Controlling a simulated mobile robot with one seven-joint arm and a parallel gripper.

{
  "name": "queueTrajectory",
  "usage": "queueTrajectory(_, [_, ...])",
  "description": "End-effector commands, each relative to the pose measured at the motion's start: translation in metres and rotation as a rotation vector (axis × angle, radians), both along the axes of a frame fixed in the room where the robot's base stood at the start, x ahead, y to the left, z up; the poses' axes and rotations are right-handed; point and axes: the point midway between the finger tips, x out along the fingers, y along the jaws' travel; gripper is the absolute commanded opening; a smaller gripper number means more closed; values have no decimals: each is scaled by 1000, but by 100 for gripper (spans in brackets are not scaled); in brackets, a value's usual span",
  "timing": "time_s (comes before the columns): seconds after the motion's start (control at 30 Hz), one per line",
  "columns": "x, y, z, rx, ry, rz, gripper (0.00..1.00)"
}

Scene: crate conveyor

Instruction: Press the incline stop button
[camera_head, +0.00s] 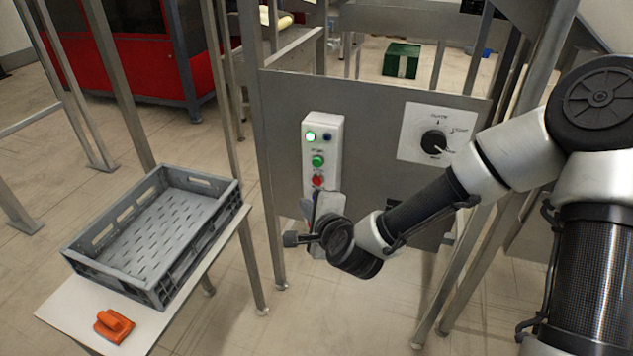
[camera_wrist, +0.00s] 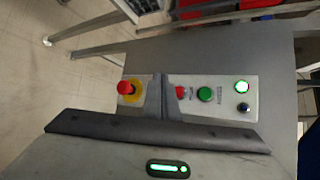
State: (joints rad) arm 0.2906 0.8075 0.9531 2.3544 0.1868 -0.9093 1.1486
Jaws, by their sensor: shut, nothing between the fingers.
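The pale control box (camera_head: 336,135) stands on the grey panel in the middle of the head view. Its red button (camera_head: 317,180) sits below a green button (camera_head: 317,161). In the wrist view the red button (camera_wrist: 181,92) is partly hidden by my gripper (camera_wrist: 161,82), beside the green button (camera_wrist: 205,94). My gripper (camera_head: 325,200) is shut and empty, in front of the lower part of the box, just below the red button in the head view. A red mushroom button (camera_wrist: 124,87) on a yellow ring lies on the gripper's other side. I cannot tell whether the fingertips touch anything.
A lit green lamp (camera_head: 311,136) and a dark blue one (camera_head: 327,136) top the box. A rotary dial (camera_head: 434,143) is to its right on the panel (camera_head: 380,110). A grey crate (camera_head: 205,240) and orange object (camera_head: 114,326) rest on a white table (camera_head: 65,315) at left.

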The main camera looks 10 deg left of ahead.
Motion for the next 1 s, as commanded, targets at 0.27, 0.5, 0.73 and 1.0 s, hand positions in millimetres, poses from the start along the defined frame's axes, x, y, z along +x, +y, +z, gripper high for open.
queueTrajectory(0.27, [38,-3,0,1,0,-1,0])
queueTrajectory(0.5, [53,-4,-1,-1,2,1,0])
queueTrajectory(0.73, [55,-4,0,-1,2,1,0])
queueTrajectory(1.0, [55,-4,0,0,2,1,0])
